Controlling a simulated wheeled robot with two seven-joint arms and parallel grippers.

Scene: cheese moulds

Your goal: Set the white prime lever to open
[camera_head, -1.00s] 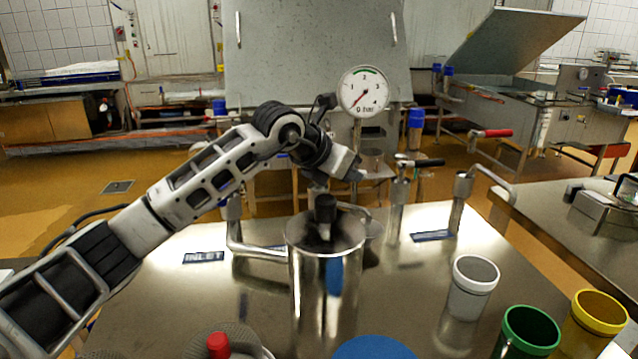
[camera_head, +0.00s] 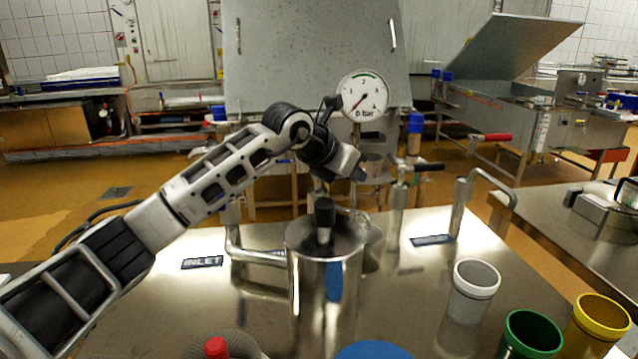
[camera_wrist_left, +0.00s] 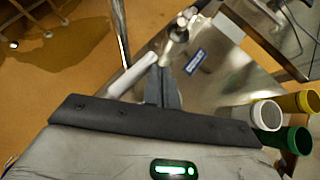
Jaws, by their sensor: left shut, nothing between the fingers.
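My left gripper (camera_head: 359,177) reaches in from the left, above and behind the steel pot, just below the pressure gauge (camera_head: 363,97). In the left wrist view its two dark fingers (camera_wrist_left: 163,86) are together, with nothing between them. A pale white bar (camera_wrist_left: 132,76), which looks like the white lever, lies just left of the fingertips there. I cannot tell whether it touches them. In the head view my gripper and wrist hide most of that spot, so the lever's setting is unclear. My right gripper is in neither view.
A steel pot (camera_head: 324,270) with a black-topped stem stands in front of the gripper. A black-handled valve (camera_head: 428,167) and a bent pipe (camera_head: 490,180) stand to the right. White (camera_head: 473,290), green (camera_head: 530,335) and yellow (camera_head: 598,322) cups are at front right.

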